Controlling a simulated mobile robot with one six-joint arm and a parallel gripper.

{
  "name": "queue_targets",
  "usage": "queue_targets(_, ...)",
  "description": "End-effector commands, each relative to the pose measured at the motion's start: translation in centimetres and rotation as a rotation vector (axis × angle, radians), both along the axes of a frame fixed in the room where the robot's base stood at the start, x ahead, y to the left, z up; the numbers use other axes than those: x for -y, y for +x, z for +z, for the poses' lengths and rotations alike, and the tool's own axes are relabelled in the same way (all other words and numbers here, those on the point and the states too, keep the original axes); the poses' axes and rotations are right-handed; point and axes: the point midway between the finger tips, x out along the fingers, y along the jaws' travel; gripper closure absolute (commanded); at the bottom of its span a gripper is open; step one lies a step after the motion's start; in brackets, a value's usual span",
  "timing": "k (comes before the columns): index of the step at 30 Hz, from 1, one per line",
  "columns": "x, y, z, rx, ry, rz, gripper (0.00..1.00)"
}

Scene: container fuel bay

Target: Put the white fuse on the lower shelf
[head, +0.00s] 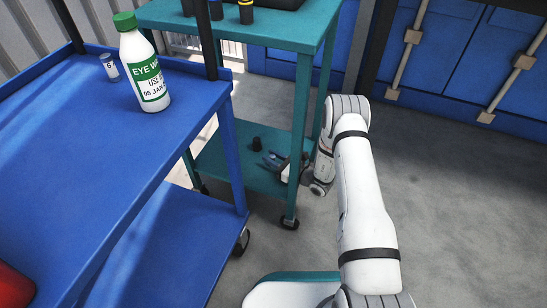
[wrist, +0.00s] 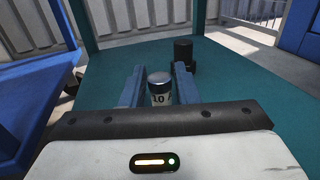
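A small white fuse (wrist: 161,98) with a silver cap and a dark "10" label stands upright between my gripper's blue fingers in the wrist view. My gripper (wrist: 158,80) appears shut on it, with a finger close against each side. The fuse's lower end is hidden by my gripper body, so I cannot tell whether it touches the shelf. In the head view my gripper (head: 274,160) is low over the teal lower shelf (head: 232,165). The fuse is not clear there.
A black cylinder (wrist: 183,52) stands just beyond the right finger; it also shows in the head view (head: 257,144). The blue cart (head: 90,140) at left holds an eyewash bottle (head: 143,65) and a small pale cylinder (head: 109,67). Teal legs (head: 298,130) stand close to my arm.

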Motion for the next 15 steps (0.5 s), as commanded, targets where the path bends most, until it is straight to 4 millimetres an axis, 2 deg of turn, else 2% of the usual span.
queue_targets(5,0.03,0.01,0.01,0.0,0.0,0.0,0.59)
queue_targets(15,0.53,-0.23,0.4,-0.001,0.0,-0.003,0.59)
